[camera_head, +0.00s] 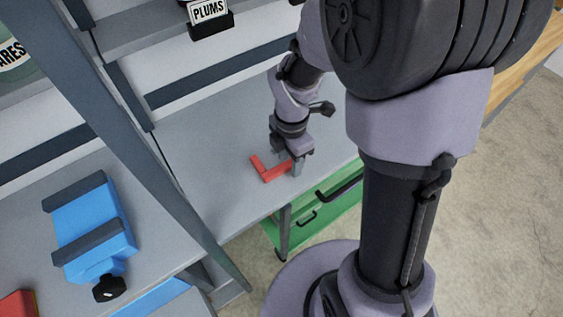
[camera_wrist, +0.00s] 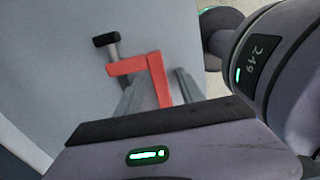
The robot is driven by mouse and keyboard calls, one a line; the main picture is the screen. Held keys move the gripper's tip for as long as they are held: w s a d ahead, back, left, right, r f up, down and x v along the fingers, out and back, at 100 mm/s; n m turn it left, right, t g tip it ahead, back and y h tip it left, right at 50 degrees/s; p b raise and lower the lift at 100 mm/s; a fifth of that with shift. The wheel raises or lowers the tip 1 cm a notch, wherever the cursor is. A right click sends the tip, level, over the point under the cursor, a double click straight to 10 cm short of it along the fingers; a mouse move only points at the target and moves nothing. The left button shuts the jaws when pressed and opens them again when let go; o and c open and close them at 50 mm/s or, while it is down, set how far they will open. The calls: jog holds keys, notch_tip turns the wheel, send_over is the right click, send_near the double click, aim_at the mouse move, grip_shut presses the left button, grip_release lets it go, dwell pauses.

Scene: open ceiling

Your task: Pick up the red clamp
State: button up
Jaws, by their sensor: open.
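The red clamp (camera_head: 269,172) lies on the grey shelf surface, near its front edge, in the head view. In the wrist view the red clamp (camera_wrist: 153,70) shows as a bent red frame with a grey rod and a black end piece. My gripper (camera_head: 294,168) points down at the clamp's right part. In the wrist view my gripper (camera_wrist: 158,92) is open, with one finger on each side of the clamp's red bar. I cannot tell whether the fingers touch it. The bar's near end is hidden behind the gripper body.
A blue vise (camera_head: 92,232) stands on the bench at the left, past a grey upright post (camera_head: 150,150). A green cabinet (camera_head: 325,213) with black handles is below the shelf. A "PLUMS" sign (camera_head: 208,12) hangs above. The shelf left of the clamp is clear.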

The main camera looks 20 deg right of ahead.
jog(key=shift+r, duration=0.1)
grip_shut()
dwell(1.3)
